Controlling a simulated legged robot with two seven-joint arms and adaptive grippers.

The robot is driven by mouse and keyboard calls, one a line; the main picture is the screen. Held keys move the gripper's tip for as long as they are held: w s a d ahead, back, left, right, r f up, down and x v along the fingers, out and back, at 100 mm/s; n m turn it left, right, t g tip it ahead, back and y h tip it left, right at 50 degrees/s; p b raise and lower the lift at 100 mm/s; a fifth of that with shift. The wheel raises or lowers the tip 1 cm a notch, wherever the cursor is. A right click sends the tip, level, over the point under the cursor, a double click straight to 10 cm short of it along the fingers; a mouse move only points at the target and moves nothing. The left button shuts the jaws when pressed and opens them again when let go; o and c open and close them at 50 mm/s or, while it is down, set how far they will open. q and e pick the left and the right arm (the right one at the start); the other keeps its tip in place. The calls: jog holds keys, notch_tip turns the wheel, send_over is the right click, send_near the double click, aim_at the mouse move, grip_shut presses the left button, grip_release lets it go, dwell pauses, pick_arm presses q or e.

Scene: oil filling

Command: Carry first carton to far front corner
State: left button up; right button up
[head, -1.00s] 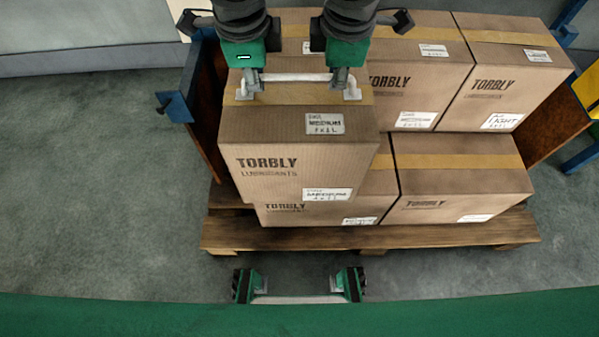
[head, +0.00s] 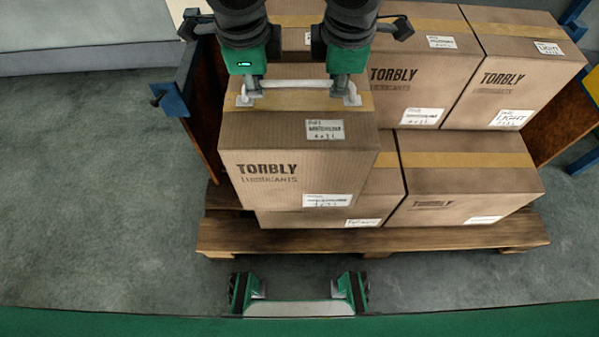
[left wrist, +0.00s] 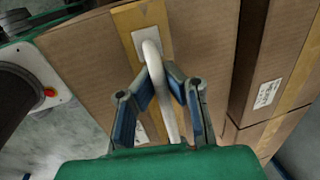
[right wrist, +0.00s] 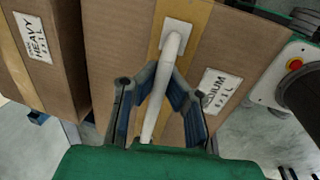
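The brown TORBLY carton (head: 298,182) with a tape strip and white labels is nearest on the left of the stack. It overlaps the lower front-left carton (head: 385,195) in the head view; I cannot tell whether it touches it. A white handle (head: 297,84) runs across its top. My left gripper (head: 248,92) and right gripper (head: 345,92) are at the handle's two ends. The handle (left wrist: 153,65) lies between the left fingers (left wrist: 165,85) in the left wrist view. The right fingers (right wrist: 163,80) close around it in the right wrist view, beside a MEDIUM label.
More cartons, including one marked LIGHT (head: 520,75), stand behind and right on the wooden pallet (head: 470,238). A carton marked HEAVY (right wrist: 45,60) shows in the right wrist view. A blue-framed wooden panel (head: 205,110) bounds the left side. Grey floor (head: 90,180) left is clear.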

pick_arm(q)
jog(key=o, duration=0.4)
jog(key=shift+a+r, duration=0.1)
jog(key=shift+a, duration=0.05)
pick_arm(e)
jog(key=o, duration=0.4)
jog(key=shift+d+r, duration=0.1)
jog(key=shift+d, duration=0.05)
pick_arm(q)
jog(key=shift+s, duration=0.1)
pick_arm(e)
jog(key=shift+o, duration=0.2)
jog(key=shift+s, duration=0.1)
pick_arm(q)
jog(key=shift+d+r, duration=0.1)
jog(key=shift+d, duration=0.2)
notch_tip(320, 180, up, 12)
jog(key=s, duration=0.2)
jog(key=shift+f, duration=0.25)
pick_arm(e)
notch_tip(320, 180, up, 12)
jog(key=s, duration=0.2)
jog(key=shift+f, duration=0.2)
pick_arm(q)
jog(key=shift+s+a, duration=0.1)
jog(key=shift+s, duration=0.05)
pick_arm(e)
jog(key=shift+s, duration=0.1)
